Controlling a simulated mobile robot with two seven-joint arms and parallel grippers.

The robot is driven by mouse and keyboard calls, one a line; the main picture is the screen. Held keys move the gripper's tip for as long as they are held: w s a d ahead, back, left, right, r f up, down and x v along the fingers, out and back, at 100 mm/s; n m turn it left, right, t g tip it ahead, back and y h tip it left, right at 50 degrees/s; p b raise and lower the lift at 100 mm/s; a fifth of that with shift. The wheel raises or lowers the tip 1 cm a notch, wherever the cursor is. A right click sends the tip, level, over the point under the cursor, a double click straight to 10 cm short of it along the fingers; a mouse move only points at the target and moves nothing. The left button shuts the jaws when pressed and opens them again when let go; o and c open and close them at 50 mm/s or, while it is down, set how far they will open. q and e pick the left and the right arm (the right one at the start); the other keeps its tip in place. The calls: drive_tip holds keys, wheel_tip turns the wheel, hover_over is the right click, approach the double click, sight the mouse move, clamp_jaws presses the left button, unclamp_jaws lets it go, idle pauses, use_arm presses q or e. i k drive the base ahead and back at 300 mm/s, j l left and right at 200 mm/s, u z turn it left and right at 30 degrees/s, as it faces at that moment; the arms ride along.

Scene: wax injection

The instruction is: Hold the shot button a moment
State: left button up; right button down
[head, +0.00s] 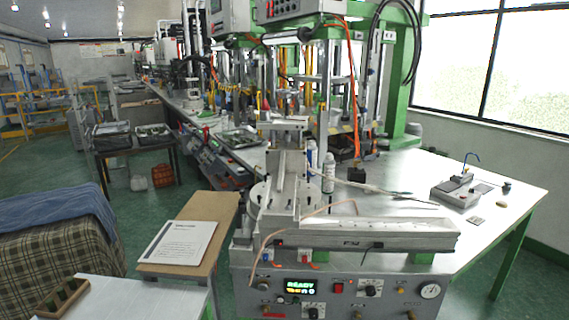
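The wax injection machine's front panel (400,303) faces me at the bottom of the head view. Its small lit display (300,287) reads READY in green. A red switch or button (338,288) sits right of the display. I cannot tell which control is the shot button. Nothing touches the panel. Neither of my grippers shows in this view.
A brown board with a printed sheet (180,242) stands left of the panel. A wooden rack (62,298) lies at the lower left. A white spray bottle (328,173) and a grey device (458,191) stand on the long table (510,208). Space before the panel looks clear.

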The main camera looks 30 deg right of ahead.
sight(261, 287)
drive_tip(key=l+z, duration=0.95)
drive_tip(key=l, duration=0.15)
